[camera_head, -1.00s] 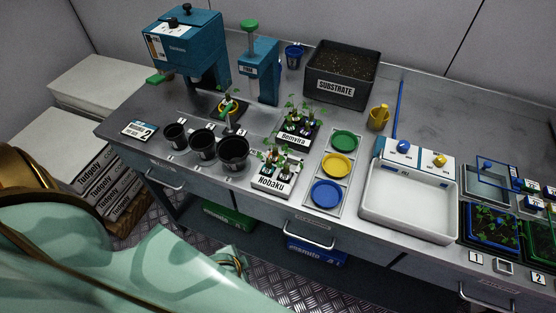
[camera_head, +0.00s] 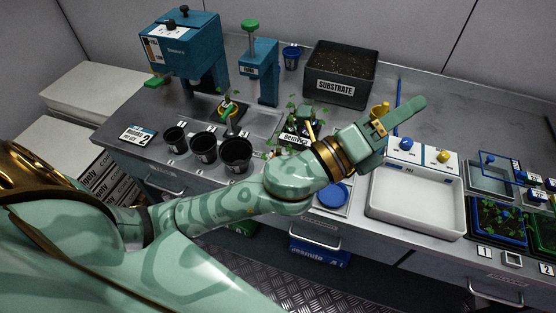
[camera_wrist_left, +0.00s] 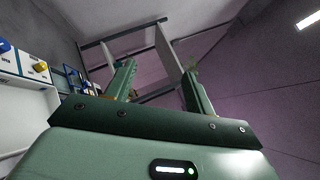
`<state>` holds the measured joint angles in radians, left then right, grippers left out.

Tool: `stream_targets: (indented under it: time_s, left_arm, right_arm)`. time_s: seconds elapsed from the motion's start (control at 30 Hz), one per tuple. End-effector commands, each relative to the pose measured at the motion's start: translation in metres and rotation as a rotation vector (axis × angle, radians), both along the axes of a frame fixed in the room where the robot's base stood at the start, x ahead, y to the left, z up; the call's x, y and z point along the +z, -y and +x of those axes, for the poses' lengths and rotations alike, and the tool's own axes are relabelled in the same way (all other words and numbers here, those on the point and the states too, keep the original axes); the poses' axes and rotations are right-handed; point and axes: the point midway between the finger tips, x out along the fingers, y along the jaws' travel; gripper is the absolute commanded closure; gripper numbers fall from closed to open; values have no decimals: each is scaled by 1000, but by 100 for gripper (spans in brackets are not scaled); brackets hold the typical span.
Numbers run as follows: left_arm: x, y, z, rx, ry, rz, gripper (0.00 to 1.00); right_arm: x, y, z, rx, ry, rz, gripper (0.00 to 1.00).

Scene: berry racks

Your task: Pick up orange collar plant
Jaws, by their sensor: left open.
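Small potted plants stand in the labelled Demvira rack (camera_head: 294,140) in the head view, partly hidden by my left arm. The Nobaku rack is almost wholly hidden behind the arm. One plant (camera_head: 229,122) stands by a yellow-orange ring (camera_head: 240,109) at the foot of the blue press. I cannot make out which plant has the orange collar. My left gripper (camera_head: 400,120) is held over the bench near the white tray, to the right of the plants. It is open and empty, with its fingers apart in the left wrist view (camera_wrist_left: 160,85). My right gripper is not in view.
Three black pots (camera_head: 204,148) stand left of the arm. The substrate box (camera_head: 340,72) is at the back, the white tray (camera_head: 415,200) at right. Blue and green seedling trays stand farther right.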

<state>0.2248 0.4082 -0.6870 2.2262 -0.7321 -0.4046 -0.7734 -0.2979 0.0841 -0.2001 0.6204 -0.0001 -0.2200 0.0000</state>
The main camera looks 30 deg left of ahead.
Motion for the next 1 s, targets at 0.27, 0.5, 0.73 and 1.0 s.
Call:
stream_targets:
  time_s: [0.27, 0.5, 0.73, 1.0]
  left_arm:
    - [-46, 87, -66, -652, 1108, 1079, 46]
    - [-125, -90, -1, -1320, 1445, 1932, 46]
    - [-99, -221, 25, -1715, 1255, 2208, 46]
    - [-139, -235, 24, -1770, 1217, 2218, 46]
  right_arm:
    - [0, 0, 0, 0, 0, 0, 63]
    - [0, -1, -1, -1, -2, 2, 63]
    - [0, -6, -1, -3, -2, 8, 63]
    - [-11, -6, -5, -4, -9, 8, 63]
